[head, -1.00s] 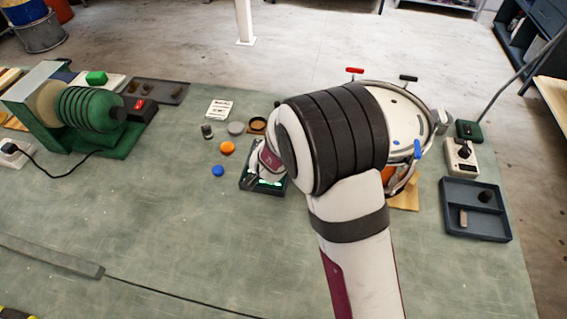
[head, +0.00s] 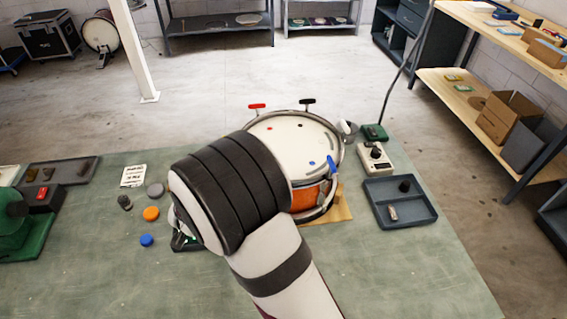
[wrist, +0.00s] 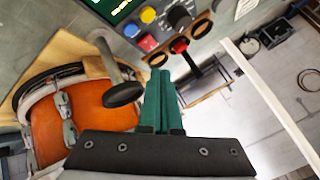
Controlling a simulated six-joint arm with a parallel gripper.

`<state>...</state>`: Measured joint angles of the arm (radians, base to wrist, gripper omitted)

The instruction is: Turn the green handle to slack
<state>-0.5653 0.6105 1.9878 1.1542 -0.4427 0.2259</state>
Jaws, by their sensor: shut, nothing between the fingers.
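The drum (head: 300,138) stands on its side of the bench with a white head and an orange shell. Its rim carries a red handle (head: 257,106), a black handle (head: 307,101) and a blue handle (head: 333,163). I make out no green handle; my arm covers the near left part of the drum. My gripper (wrist: 160,74) is shut and empty, its teal fingers together in the wrist view. The orange shell (wrist: 85,105) lies left of the fingers there. In the head view the gripper is mostly hidden behind my wrist, left of the drum.
A dark tray (head: 401,213) and a white box with a knob (head: 375,158) stand right of the drum. The front right of the bench is clear.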

